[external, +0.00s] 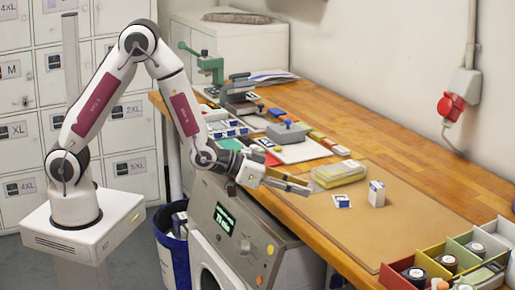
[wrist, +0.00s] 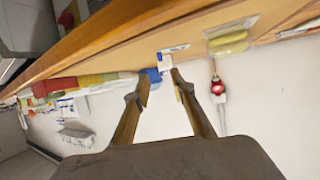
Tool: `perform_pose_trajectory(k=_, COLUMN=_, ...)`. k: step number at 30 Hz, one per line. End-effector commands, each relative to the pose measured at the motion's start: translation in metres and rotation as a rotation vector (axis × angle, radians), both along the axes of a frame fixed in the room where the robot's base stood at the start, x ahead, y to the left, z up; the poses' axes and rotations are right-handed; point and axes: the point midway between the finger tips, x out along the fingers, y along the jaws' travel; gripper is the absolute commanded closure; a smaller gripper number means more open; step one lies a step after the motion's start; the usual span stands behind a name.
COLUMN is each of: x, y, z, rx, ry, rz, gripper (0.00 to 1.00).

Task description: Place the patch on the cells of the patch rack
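A small flat white-and-blue piece (external: 342,201), which looks like the patch, lies on the brown mat in the external view. My gripper (external: 298,186) is to its left, over the table's front edge, and apart from it. In the wrist view, the two fingers of my gripper (wrist: 163,84) are spread with a gap between them, and nothing is clearly held. A rack with several blue-and-white pieces (external: 228,129), possibly the patch rack, stands further back along the table; its cells are too small to make out.
A small upright white-and-blue box (external: 377,193) and a yellow block in a clear tray (external: 339,174) stand on the mat (external: 415,222). Coloured bins (external: 408,268) with jars are at front right. A green press (external: 207,65) is at the back. The mat's middle is clear.

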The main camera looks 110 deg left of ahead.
Motion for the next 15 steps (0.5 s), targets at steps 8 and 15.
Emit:
perform_pose_trajectory(k=8, x=-0.0078, y=-0.0032, z=0.0032, rx=0.000, ry=0.001, rz=0.000, gripper=0.76)
perform_pose_trajectory(k=15, x=-0.0077, y=-0.0032, z=0.0031, rx=0.000, ry=0.001, rz=0.000, gripper=0.76)
